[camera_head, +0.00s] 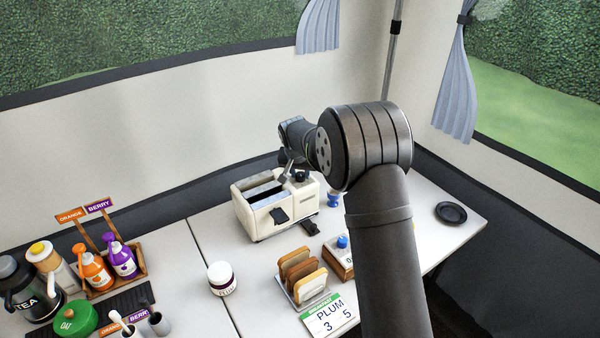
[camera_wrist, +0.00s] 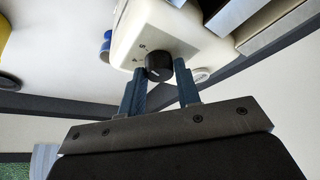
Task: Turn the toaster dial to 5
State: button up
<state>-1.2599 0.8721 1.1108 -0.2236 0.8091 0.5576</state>
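The cream toaster (camera_head: 262,222) stands on the table in the head view, with two slots and a dark lever on its near side. My gripper (camera_wrist: 160,70) is at the dial, one finger on each side. The fingers are apart, with a thin gap seeming to show beside the dial; contact is not clear. In the head view my gripper (camera_head: 290,165) is over the toaster's far right end, partly hidden by my arm.
A card (camera_head: 330,316) reads "PLUM 3 5". A rack of bread slices (camera_head: 303,276), a jar (camera_head: 222,278) and a wooden box with a blue knob (camera_head: 338,262) stand near the toaster. A black plate (camera_head: 451,213) lies at right; bottles stand at left.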

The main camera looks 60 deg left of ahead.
jog(key=c, duration=0.5)
jog(key=shift+o, duration=0.3)
jog(key=shift+n, duration=0.6)
jog(key=o, duration=1)
jog(key=shift+c, duration=0.2)
jog(key=v, duration=1.7)
jog(key=shift+w+d+r, duration=0.15)
jog(key=shift+d+r, duration=0.05)
jog(key=shift+d, duration=0.05)
